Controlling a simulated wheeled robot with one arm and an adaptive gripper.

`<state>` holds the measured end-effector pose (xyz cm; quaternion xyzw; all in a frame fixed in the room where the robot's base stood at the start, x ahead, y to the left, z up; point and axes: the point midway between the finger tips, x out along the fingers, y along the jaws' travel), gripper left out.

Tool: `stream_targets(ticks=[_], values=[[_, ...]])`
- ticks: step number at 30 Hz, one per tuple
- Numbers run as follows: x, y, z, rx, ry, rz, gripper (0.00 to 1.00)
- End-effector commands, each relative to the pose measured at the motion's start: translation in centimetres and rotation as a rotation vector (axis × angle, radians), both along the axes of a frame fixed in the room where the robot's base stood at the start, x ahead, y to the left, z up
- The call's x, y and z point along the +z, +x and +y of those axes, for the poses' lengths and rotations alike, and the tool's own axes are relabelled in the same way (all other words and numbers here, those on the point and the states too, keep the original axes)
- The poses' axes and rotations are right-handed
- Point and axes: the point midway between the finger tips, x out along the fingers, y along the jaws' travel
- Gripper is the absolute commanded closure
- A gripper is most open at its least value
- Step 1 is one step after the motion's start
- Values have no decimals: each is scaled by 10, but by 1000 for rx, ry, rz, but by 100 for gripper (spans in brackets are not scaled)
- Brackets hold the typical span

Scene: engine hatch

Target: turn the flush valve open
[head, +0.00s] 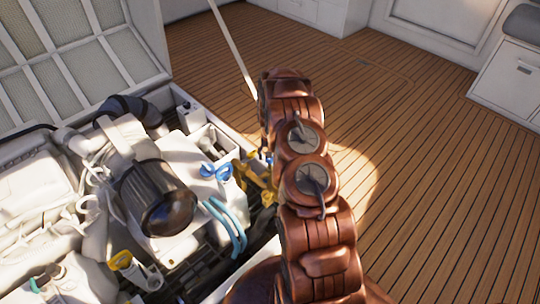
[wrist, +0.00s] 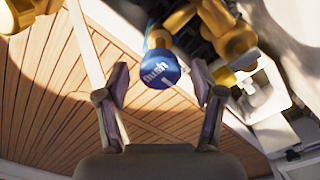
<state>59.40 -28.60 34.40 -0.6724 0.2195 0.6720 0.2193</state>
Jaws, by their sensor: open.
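The flush valve (wrist: 158,68) shows in the wrist view as a round blue knob with the word "flush" and a pale mark on its face. It sits on yellow pipework (wrist: 186,20). My gripper (wrist: 160,74) is open, with one finger to the left and one to the right of the knob. Gaps show between the fingers and the knob, so I see no contact. The exact depth between fingertips and knob is hard to tell. In the head view my arm hides the gripper and most of the valve area; yellow fittings (head: 254,182) show just left of the arm.
The open engine hatch (head: 75,45) stands at the left. Around the valve are a black cylinder (head: 158,197), blue handles (head: 216,171), blue hoses (head: 228,222) and a yellow-topped fitting (head: 121,260). A thin pole (head: 231,45) rises behind my arm. The wooden deck (head: 430,150) at right is clear.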

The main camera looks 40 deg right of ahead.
Motion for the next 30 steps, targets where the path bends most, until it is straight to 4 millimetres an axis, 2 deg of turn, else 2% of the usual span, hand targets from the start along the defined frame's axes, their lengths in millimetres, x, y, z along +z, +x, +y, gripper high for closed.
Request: stream_targets(ticks=[8,14,30], values=[[4,0,0,0,-1,-1,32],[20,0,0,0,-1,-1,32],[106,0,0,0,-1,-1,32]])
